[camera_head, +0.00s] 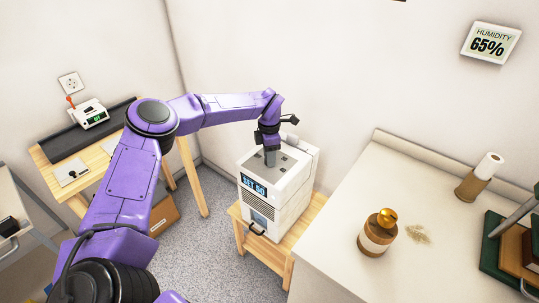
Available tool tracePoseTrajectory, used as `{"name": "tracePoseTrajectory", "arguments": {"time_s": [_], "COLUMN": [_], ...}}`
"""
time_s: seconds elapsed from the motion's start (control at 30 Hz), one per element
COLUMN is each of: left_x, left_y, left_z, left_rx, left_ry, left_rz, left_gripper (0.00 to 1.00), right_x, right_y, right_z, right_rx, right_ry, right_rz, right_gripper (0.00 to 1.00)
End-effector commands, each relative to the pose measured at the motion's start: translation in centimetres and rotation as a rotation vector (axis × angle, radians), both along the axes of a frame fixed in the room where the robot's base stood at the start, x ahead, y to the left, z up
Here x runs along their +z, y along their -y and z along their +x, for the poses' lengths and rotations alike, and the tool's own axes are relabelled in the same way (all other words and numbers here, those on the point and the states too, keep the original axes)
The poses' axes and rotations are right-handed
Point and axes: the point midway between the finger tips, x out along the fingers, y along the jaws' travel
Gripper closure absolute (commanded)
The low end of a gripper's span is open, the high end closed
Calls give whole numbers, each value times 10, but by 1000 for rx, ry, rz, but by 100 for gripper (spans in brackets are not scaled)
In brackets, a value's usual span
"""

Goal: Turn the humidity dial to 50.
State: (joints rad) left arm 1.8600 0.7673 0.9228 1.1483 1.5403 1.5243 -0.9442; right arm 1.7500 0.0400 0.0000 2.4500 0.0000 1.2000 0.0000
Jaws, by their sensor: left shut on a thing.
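A white box-shaped humidity unit (279,205) stands on a small wooden stand. Its front display (254,186) reads "SET 50". My left gripper (270,154) points down at the top panel of the unit and is shut on the humidity dial there. The dial is mostly hidden by the fingers, so its pointer cannot be read. A wall display (489,43) at the upper right reads "HUMIDITY 65%". My right gripper is not in view.
A pale counter (330,252) stands right of the unit, with a brown jar (377,233), a paper-wrapped roll (480,177) and books (515,245). A wooden bench (50,150) with a small device (88,114) is at the left. Grey floor (205,248) lies between.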

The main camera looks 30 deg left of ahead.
Motion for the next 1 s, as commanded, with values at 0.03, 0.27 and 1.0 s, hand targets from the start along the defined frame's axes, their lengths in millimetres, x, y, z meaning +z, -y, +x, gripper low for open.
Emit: {"name": "tracePoseTrajectory", "arguments": {"time_s": [0.03, 0.27, 1.0], "left_x": [1, 1, 18], "left_y": [0, 0, 0], "left_z": [0, 1, 2], "left_rx": [-6, -16, -15], "left_ry": [2, 2, 5], "left_rz": [0, 0, -1], "left_gripper": [91, 91, 35], "right_x": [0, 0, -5], "right_y": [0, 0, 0], "right_z": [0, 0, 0], "right_rx": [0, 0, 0], "right_ry": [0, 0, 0], "right_rz": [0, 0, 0], "right_gripper": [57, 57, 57]}}
